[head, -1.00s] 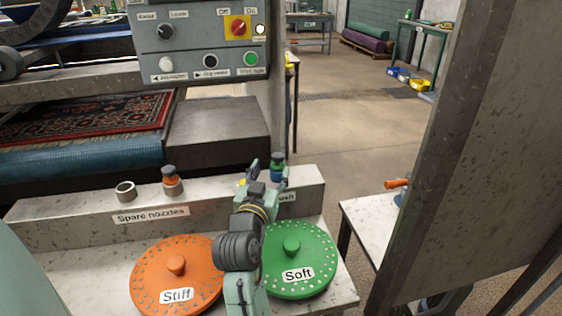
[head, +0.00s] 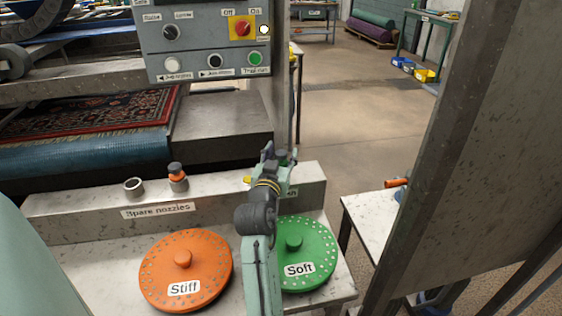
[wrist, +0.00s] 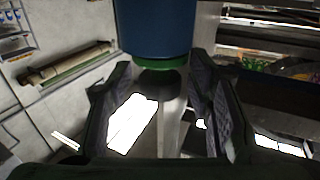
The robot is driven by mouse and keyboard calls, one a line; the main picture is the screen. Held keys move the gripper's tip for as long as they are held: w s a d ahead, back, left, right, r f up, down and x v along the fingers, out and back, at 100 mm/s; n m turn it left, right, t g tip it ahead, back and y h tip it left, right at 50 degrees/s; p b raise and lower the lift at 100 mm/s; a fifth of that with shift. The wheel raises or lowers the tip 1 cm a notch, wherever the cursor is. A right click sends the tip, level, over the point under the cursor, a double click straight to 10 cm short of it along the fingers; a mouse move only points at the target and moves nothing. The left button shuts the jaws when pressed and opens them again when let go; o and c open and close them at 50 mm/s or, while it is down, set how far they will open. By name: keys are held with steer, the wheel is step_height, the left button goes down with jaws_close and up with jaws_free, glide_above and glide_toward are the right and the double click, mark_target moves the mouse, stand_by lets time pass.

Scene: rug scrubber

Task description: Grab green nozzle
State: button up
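The green nozzle shows in the head view as a small dark and green top (head: 281,155) between my fingers; the rest is hidden behind my gripper (head: 280,154). In the wrist view, a blue cylinder (wrist: 157,25) with a green ring (wrist: 158,63) and a dark end lies ahead, between and just beyond the fingertips of my gripper (wrist: 160,72). The fingers are spread on either side of it and do not look closed on it. I cannot tell whether either finger touches it.
An orange Stiff disc (head: 205,262) and green Soft disc (head: 318,248) lie in front. A control panel (head: 200,45) hangs behind; a metal post (head: 425,160) stands right.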

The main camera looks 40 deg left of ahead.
jaws_close()
stand_by(0.3)
